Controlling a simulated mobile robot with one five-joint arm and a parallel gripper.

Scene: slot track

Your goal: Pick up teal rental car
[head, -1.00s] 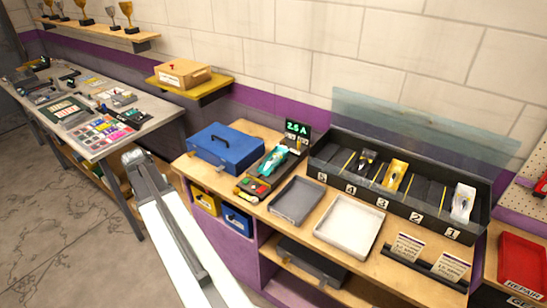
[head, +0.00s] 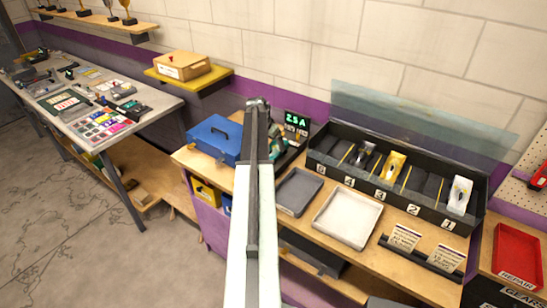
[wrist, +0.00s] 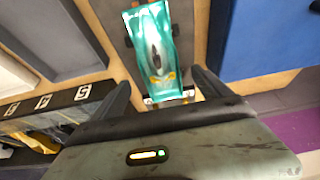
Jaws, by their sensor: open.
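The teal rental car (wrist: 152,50) lies on a dark pad (wrist: 184,30) in the wrist view, with a dark oval and yellow marks on its body. My gripper (wrist: 162,92) is open and empty. Its fingers show on either side of the near end of the car, and I cannot tell how high they are above it. In the head view my gripper (head: 258,103) and arm hide most of the car; only a teal bit of it (head: 275,152) shows to the right of my arm.
A blue case (head: 214,138) stands left of the pad, and a lit display (head: 297,122) behind it. A grey tray (head: 299,206) and a white tray (head: 374,223) lie to the right. A numbered black rack (head: 325,143) holds other cars behind the trays.

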